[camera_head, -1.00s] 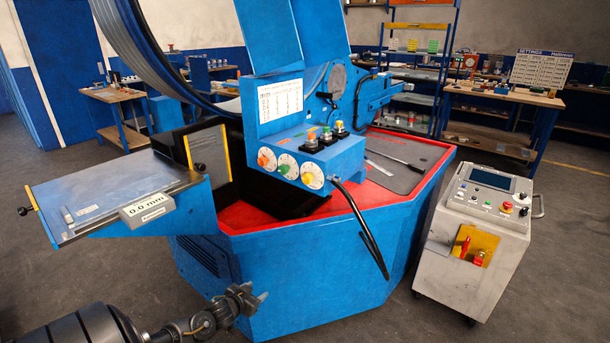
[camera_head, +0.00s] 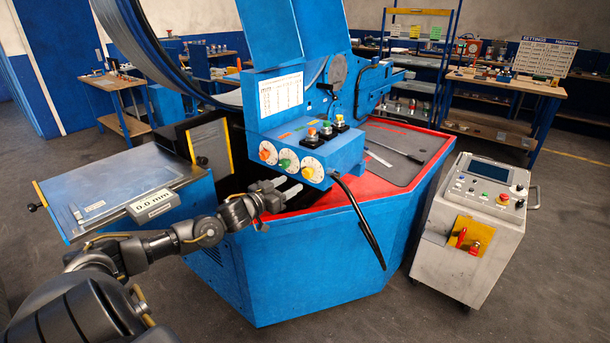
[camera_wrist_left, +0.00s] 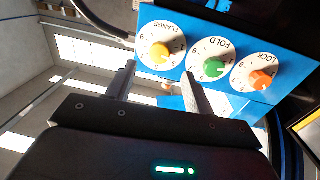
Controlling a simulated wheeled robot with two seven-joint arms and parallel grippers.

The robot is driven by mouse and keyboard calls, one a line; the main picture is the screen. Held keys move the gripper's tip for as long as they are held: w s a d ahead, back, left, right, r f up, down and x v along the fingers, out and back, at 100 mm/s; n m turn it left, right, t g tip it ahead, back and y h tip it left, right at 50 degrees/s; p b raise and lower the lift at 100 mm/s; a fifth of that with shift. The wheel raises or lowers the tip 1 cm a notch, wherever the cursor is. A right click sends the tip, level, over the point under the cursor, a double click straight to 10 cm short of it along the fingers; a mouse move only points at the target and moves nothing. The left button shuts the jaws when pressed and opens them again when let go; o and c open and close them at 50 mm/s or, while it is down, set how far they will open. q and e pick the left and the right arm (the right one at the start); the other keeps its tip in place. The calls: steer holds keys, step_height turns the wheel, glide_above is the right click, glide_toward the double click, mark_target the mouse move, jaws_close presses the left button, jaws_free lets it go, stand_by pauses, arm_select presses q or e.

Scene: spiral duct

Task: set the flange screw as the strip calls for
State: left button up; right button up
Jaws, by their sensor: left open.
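The flange screw is the dial with a yellow knob (camera_wrist_left: 160,53), marked FLANGE in the left wrist view; in the head view it is the rightmost dial (camera_head: 311,170) on the blue control box. Its exact setting is too small to read. My left gripper (camera_head: 290,187) is open just in front of and below the dials. In the left wrist view its two fingers (camera_wrist_left: 158,76) point towards the flange dial, apart from the knob with nothing between them. A white printed chart (camera_head: 281,94) is on the blue panel above; its text is unreadable. My right gripper is out of view.
Beside the flange dial are a green FOLD knob (camera_wrist_left: 213,68) and an orange LOCK knob (camera_wrist_left: 261,80). Push buttons (camera_head: 325,129) top the box. A 0.0 mm readout (camera_head: 153,204) sits on the left table. A grey console (camera_head: 475,220) stands right.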

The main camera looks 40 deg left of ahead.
mark_target(306, 175)
arm_select(q)
steer(key=w, duration=0.2)
steer(key=w+p, duration=0.1)
steer(key=w, duration=0.5)
steer(key=shift+w+d+p, duration=0.1)
steer(key=shift+d+p, duration=0.15)
steer(key=shift+p, duration=0.1)
steer(key=c, duration=0.9)
steer(key=shift+c, duration=0.2)
steer(key=shift+m, duration=0.3)
